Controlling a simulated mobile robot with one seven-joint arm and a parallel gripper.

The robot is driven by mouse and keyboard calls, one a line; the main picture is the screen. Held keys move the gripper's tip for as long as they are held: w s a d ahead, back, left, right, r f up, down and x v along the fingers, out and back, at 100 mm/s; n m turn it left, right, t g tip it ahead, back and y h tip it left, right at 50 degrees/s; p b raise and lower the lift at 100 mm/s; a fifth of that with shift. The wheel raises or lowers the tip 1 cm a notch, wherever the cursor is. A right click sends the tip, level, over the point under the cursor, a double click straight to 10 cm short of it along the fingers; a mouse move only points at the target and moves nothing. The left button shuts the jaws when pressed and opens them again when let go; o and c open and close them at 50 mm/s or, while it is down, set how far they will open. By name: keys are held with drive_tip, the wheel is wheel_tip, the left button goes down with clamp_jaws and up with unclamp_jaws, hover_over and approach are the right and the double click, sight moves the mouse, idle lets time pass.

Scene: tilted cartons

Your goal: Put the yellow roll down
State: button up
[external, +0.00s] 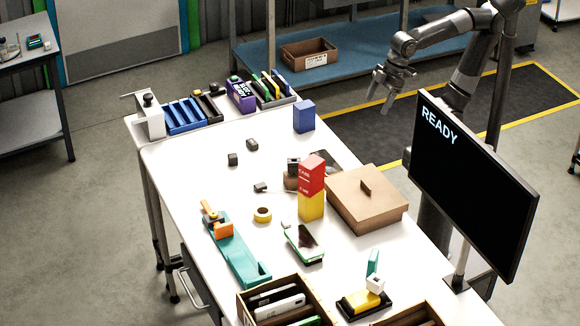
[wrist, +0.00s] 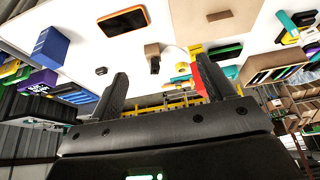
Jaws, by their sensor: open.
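The yellow roll (external: 262,214) lies flat on the white table (external: 190,170), between the teal holder with an orange part (external: 235,250) and a red box stacked on a yellow box (external: 311,205). Nothing holds the roll. My gripper (external: 379,106) is open and empty. It hangs in the air beyond the table's far right side, well away from the roll. In the wrist view both fingers (wrist: 165,82) stand wide apart with nothing gripped between them.
A brown lidded carton (external: 365,205) stands right of the stacked boxes. A blue box (external: 304,117) stands near the back edge. A monitor reading READY (external: 470,185) stands at the right. Wooden crates (external: 290,283) fill the front. The table's left middle is mostly clear.

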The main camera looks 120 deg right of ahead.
drive_tip(key=s+f, duration=0.3)
drive_tip(key=s, duration=0.2)
drive_tip(key=shift+s+f+t, duration=0.3)
drive_tip(key=shift+f, duration=0.05)
drive_tip(key=shift+d, duration=0.1)
idle(0.8)
